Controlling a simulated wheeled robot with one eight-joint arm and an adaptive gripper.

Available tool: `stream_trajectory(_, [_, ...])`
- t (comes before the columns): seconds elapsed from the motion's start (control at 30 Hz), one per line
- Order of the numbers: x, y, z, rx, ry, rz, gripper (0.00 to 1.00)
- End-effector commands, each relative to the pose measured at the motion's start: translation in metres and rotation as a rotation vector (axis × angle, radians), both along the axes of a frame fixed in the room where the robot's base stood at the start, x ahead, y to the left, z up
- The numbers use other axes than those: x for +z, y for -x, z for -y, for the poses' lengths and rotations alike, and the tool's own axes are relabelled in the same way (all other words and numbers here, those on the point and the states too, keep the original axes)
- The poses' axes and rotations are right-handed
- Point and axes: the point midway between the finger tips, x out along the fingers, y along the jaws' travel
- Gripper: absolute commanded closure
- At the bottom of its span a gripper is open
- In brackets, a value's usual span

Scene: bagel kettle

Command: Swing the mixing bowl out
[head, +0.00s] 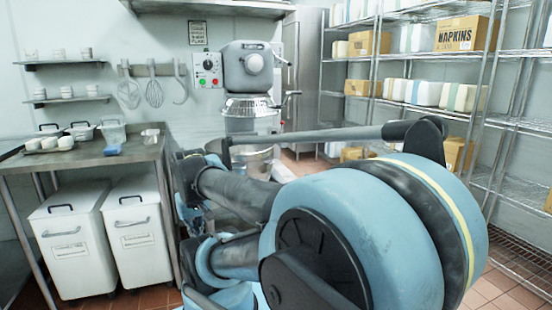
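The floor mixer (250,68) stands against the back wall, with a grey head and a control panel with green and red buttons. The steel mixing bowl (252,125) is beneath the mixer head, below a shiny ring guard. My arm crosses in front of the bowl's lower part and hides some of it. I cannot tell whether the bowl is swung in or out. The far end of my arm, around my gripper (188,190), is left of the mixer beside the table. Its fingers cannot be made out, and no contact with the bowl shows.
A steel table (95,155) with trays and containers stands at left, above two white bins (138,230). Whisk and hook attachments (153,92) hang on the wall. Wire shelving (410,110) with boxes lines the right. Some tiled floor (302,163) shows right of the mixer.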

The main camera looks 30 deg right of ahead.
Motion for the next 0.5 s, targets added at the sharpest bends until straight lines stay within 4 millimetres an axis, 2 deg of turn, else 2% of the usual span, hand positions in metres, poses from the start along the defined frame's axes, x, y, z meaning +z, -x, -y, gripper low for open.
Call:
stream_trajectory(0.17, [0.041,-0.039,0.022,-0.132,0.006,0.012,1.00])
stream_trajectory(0.27, [0.065,-0.064,0.042,-0.221,0.010,0.020,1.00])
stream_trajectory(0.5, [0.115,-0.125,0.102,-0.433,0.020,0.039,1.00])
